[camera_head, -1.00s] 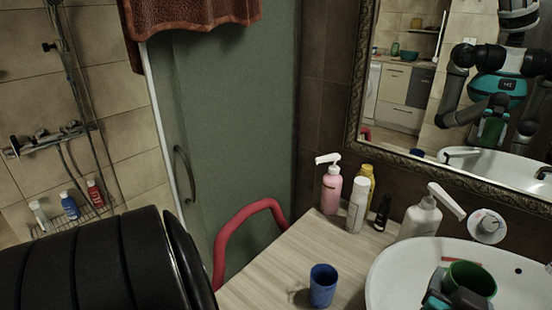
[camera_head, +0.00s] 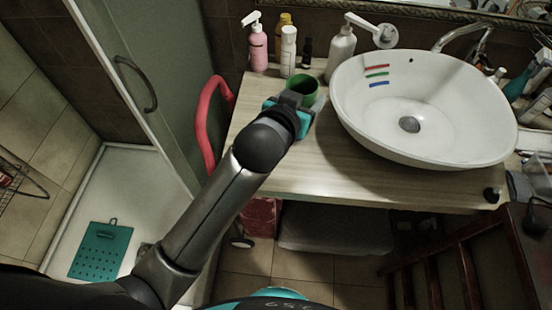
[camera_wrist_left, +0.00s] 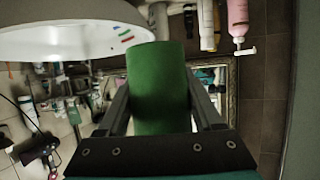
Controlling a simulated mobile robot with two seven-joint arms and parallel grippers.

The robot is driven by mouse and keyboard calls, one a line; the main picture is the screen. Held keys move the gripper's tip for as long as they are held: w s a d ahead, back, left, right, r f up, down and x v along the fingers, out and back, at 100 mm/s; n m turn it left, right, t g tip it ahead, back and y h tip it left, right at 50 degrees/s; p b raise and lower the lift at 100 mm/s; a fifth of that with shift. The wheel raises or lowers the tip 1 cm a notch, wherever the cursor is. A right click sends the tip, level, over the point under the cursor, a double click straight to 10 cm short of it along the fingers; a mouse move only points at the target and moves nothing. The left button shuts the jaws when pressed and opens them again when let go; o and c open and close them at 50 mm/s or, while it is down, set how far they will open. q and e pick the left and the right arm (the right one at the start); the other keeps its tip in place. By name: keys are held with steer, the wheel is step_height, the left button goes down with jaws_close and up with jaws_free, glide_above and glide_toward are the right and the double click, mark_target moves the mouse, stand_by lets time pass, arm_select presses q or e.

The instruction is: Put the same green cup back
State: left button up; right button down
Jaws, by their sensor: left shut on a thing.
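The green cup (camera_head: 302,87) is at the counter's left part, left of the basin and in front of the bottles. My left gripper (camera_head: 290,102) is shut on it. In the left wrist view the green cup (camera_wrist_left: 160,85) sits between the two fingers of my left gripper (camera_wrist_left: 160,100). I cannot tell whether the cup's base touches the counter. My gripper and forearm hide part of the counter. The blue cup seen earlier is not visible now. My right gripper is not in view.
The white basin (camera_head: 450,142) stands right of the cup, with red, green and blue marks inside. A pink pump bottle (camera_head: 258,48), a white bottle (camera_head: 289,50) and a white dispenser (camera_head: 340,55) line the back. A red rail (camera_head: 203,125) is left. The counter (camera_head: 330,170) is clear in front.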

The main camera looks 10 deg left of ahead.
arm_select(q)
steer(key=b, duration=0.4)
glide_above(297, 160)
step_height(297, 160, down, 15)
steer(key=shift+w+r, duration=0.1)
steer(key=shift+r, duration=0.1)
steer(key=shift+f+b, duration=0.7)
steer(key=shift+f, duration=1.75)
steer(key=shift+f, duration=0.15)
steer(key=o, duration=1.3)
steer(key=shift+o, duration=0.2)
